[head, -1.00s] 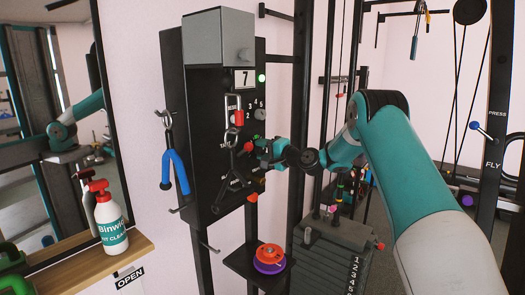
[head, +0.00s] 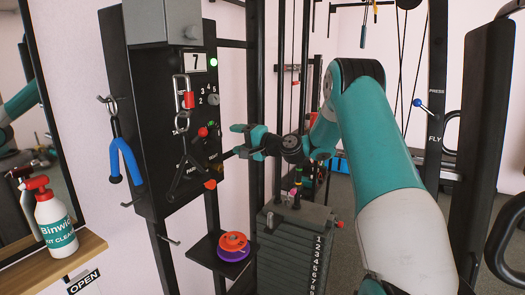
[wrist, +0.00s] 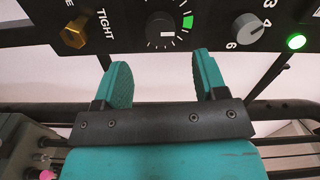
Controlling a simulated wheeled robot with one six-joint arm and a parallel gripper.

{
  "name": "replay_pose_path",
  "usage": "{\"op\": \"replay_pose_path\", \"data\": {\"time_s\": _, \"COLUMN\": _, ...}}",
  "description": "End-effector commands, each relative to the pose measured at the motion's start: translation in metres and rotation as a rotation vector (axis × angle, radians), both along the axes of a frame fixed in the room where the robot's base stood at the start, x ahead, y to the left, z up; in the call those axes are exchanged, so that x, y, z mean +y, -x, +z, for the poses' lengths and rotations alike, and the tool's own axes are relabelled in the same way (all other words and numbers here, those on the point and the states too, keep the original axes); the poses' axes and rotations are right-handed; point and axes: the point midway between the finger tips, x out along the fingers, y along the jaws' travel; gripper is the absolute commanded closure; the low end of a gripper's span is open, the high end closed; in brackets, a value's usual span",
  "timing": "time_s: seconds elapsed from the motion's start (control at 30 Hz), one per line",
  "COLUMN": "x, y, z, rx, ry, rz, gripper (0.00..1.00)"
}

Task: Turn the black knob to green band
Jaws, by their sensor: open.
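The black knob (wrist: 161,29) shows in the wrist view on the black panel (wrist: 120,12), with a pale mark on its face and a scale around it. The green band (wrist: 188,21) is at the right of that scale. My gripper (wrist: 160,63) is open and empty, with its teal fingers below the knob in that view, apart from it. In the head view my gripper (head: 237,141) is just right of the panel (head: 142,120). I cannot make out the black knob clearly there.
A grey numbered dial (wrist: 249,28) and a lit green lamp (wrist: 296,41) are right of the knob; a brass hex knob (wrist: 74,33) is left. A blue-handled tool (head: 125,160) hangs from the panel. Red and purple discs (head: 234,246) sit on a shelf below.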

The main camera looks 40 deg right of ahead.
Motion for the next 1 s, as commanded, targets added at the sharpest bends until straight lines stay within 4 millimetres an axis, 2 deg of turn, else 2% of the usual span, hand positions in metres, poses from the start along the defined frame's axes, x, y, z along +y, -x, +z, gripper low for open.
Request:
{"op": "replay_pose_path", "data": {"time_s": 0.03, "x": -0.006, "y": 0.014, "z": -0.004, "rx": -0.001, "ry": -0.001, "rz": -0.006, "gripper": 0.34}}
{"op": "replay_pose_path", "data": {"time_s": 0.2, "x": -0.021, "y": 0.052, "z": -0.003, "rx": -0.001, "ry": -0.001, "rz": -0.006, "gripper": 0.34}}
{"op": "replay_pose_path", "data": {"time_s": 0.4, "x": -0.031, "y": 0.082, "z": -0.002, "rx": 0.000, "ry": 0.000, "rz": -0.003, "gripper": 0.34}}
{"op": "replay_pose_path", "data": {"time_s": 0.6, "x": -0.034, "y": 0.093, "z": 0.000, "rx": 0.000, "ry": 0.001, "rz": -0.001, "gripper": 0.34}}
{"op": "replay_pose_path", "data": {"time_s": 1.0, "x": -0.034, "y": 0.093, "z": 0.000, "rx": 0.000, "ry": 0.000, "rz": 0.000, "gripper": 0.34}}
